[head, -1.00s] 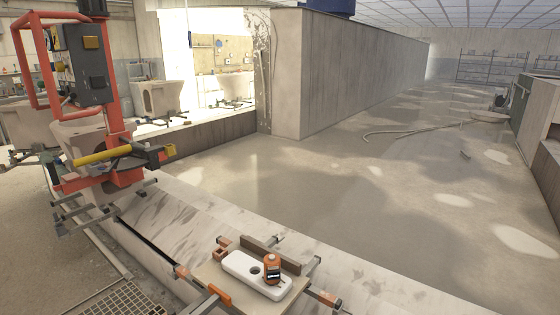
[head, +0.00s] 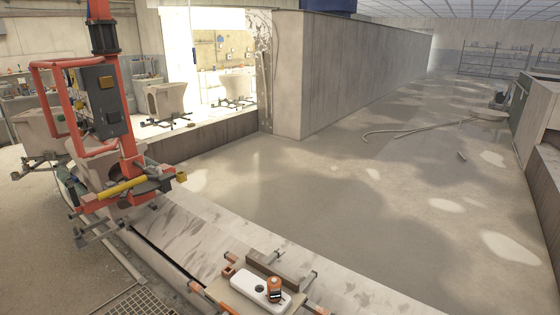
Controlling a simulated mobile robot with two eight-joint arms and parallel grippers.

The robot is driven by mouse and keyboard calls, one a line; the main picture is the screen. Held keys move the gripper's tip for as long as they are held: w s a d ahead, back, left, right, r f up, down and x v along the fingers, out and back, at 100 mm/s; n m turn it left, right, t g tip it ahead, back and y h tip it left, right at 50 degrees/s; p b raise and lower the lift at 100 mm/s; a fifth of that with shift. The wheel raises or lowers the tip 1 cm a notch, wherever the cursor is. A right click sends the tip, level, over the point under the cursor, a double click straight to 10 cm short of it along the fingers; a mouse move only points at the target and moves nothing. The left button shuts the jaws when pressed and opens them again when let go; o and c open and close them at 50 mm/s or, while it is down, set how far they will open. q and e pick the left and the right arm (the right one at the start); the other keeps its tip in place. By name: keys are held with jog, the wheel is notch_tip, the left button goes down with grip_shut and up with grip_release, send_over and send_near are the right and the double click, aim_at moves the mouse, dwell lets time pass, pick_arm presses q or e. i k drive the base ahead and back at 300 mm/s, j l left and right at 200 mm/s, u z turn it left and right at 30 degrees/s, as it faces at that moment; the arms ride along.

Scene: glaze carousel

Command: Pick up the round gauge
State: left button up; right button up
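No part in view can be named for certain as the round gauge. The nearest candidate is a small orange instrument (head: 274,290) with a rounded top and a dark face, at the bottom of the head view. It stands upright on a white, round-ended block (head: 246,285), which has a dark round spot. The block lies on a beige board (head: 222,290) with metal bars and orange clamps at its edges. The board's near part is cut off by the picture's bottom edge. Neither of my grippers is in view.
A brown bar (head: 273,264) stands behind the white block. A red-framed machine (head: 107,110) with a grey box and yellow bar stands at left. A pale ledge (head: 190,236) runs behind the board. Open concrete floor (head: 330,215) lies beyond, with a hose (head: 400,131).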

aim_at(274, 289)
jog(key=z, duration=3)
jog(key=u, duration=3.05)
jog(key=i+l, duration=0.55)
